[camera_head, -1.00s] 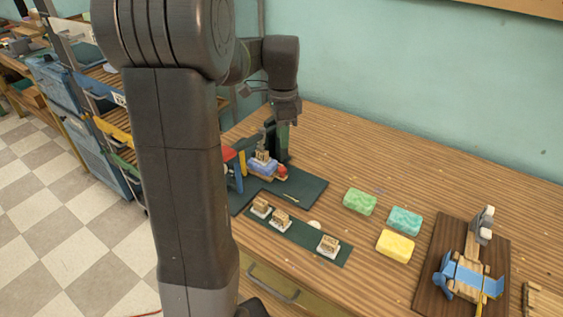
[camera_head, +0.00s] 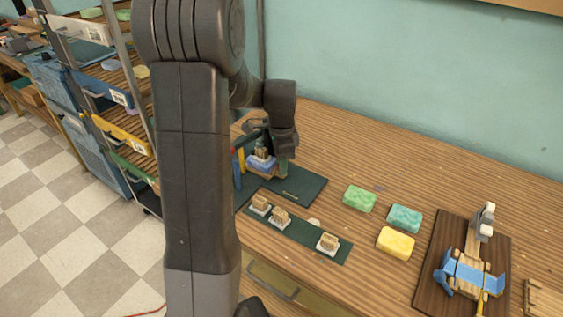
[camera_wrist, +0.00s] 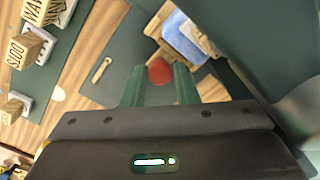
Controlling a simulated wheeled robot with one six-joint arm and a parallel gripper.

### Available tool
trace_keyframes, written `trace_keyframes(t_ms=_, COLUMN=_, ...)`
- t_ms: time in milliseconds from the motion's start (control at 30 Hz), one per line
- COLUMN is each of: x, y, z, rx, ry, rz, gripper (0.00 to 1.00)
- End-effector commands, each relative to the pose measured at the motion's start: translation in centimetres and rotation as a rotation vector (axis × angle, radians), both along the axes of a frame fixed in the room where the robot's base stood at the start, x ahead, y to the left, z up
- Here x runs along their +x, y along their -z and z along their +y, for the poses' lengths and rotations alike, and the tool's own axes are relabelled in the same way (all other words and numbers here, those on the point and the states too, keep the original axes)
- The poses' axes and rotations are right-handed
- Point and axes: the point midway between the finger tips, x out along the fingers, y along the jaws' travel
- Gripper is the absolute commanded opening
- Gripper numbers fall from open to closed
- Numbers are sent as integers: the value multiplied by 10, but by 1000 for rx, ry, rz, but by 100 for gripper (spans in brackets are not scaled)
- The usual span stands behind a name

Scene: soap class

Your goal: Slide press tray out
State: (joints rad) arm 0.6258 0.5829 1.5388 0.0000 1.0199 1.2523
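The press stands on a dark green mat (camera_head: 300,188). Its light blue press tray (camera_head: 262,166) with wooden parts also shows at the top of the wrist view (camera_wrist: 186,36). A round red knob (camera_wrist: 160,70) sits on the near side of the tray. My gripper (camera_head: 283,172) points down beside the press. In the wrist view, its two green fingers (camera_wrist: 158,80) stand apart on either side of the knob, and I cannot tell whether either touches it. In the head view the gripper hides the knob, and my arm partly covers the press.
Three wooden stamps on white bases (camera_head: 280,216) stand on a green strip in front of the press. Green, teal and yellow soap bars (camera_head: 395,243) lie to the right, then a wooden board (camera_head: 435,262) with a blue-winged device.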

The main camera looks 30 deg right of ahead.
Motion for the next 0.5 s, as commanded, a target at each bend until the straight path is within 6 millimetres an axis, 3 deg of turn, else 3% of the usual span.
trace_keyframes(t_ms=33, x=0, y=0, z=0, rx=0, ry=0, rz=0, gripper=16)
trace_keyframes(t_ms=133, x=0, y=0, z=0, rx=0, ry=0, rz=0, gripper=0)
trace_keyframes(t_ms=333, x=-4, y=0, z=-2, rx=0, ry=1, rz=0, gripper=0)
trace_keyframes(t_ms=500, x=-32, y=0, z=-17, rx=0, ry=6, rz=1, gripper=0)
